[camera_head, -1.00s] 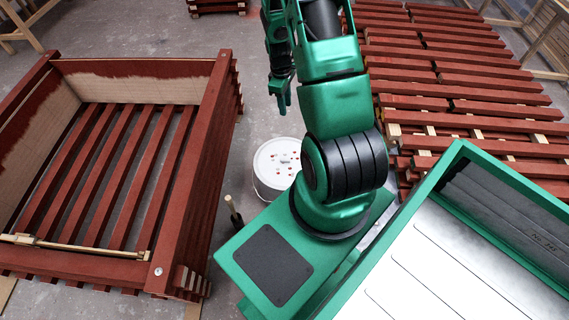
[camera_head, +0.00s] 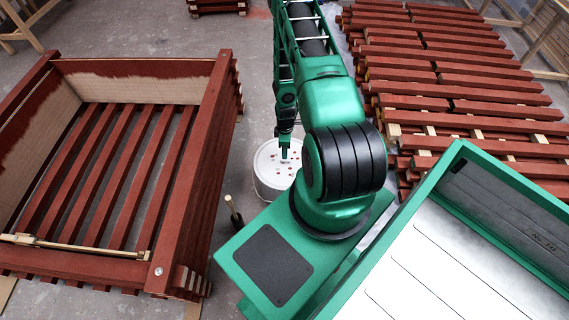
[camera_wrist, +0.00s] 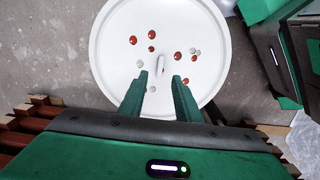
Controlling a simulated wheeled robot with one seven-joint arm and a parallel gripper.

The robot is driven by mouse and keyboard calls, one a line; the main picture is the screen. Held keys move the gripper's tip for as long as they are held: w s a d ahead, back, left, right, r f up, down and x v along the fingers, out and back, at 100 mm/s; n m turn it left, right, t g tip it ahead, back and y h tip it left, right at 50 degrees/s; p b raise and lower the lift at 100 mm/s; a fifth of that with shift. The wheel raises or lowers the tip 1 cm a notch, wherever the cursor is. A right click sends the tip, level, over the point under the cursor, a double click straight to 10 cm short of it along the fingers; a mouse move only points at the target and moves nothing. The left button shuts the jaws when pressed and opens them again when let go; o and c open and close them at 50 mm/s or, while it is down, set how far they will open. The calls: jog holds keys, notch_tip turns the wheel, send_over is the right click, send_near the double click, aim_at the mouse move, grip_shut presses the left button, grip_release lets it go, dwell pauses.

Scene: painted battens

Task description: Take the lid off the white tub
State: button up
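The white tub (camera_head: 270,187) stands on the concrete floor, left of my arm's base in the head view. Its round white lid (camera_head: 270,158) is on it, spotted with red and pale drops. In the wrist view the lid (camera_wrist: 108,40) fills the upper middle, with a small pale upright handle (camera_wrist: 160,63) near its centre. My gripper (camera_head: 284,151) points down over the lid. In the wrist view my gripper (camera_wrist: 160,78) is open, its two green fingers apart, with the handle just beyond the gap between the tips. I cannot tell how high the tips are above the lid.
A red-painted crate-like frame (camera_head: 188,180) of battens stands to the left. Stacked red battens (camera_head: 450,75) lie at the right. A brush (camera_head: 233,208) stands beside the tub. Bare floor (camera_head: 255,100) lies behind the tub.

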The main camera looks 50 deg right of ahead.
aim_at(285, 161)
jog(key=shift+f, duration=3.3)
grip_shut()
